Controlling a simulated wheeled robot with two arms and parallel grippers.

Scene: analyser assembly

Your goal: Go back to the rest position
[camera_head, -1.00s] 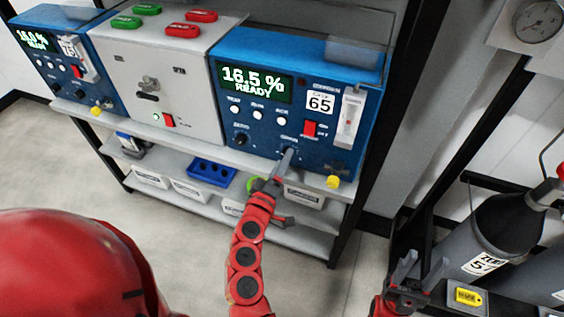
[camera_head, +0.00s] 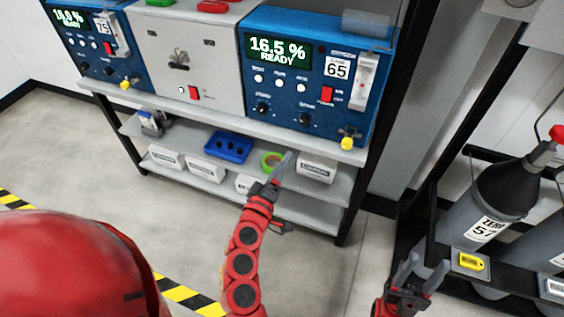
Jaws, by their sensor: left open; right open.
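My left gripper (camera_head: 277,178) is in the middle of the view, in front of the shelf rack's lower level. It is open and holds nothing, apart from the analyser above it. My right gripper (camera_head: 415,277) is at the lower right, in front of the gas cylinder stand, open and empty. The blue analyser labelled 65 (camera_head: 288,88) stands on the upper shelf and its display reads 16.5 % READY. A second blue analyser labelled 75 (camera_head: 90,62) stands at the left end, with a grey panel box (camera_head: 155,70) between them.
The lower shelf holds a blue tray (camera_head: 228,147), green tape (camera_head: 271,160) and several white boxes (camera_head: 316,168). A dark cylinder labelled ZERO 57 (camera_head: 486,222) stands in a black frame at the right. The grey floor (camera_head: 70,160) at the left is clear, with yellow-black striping.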

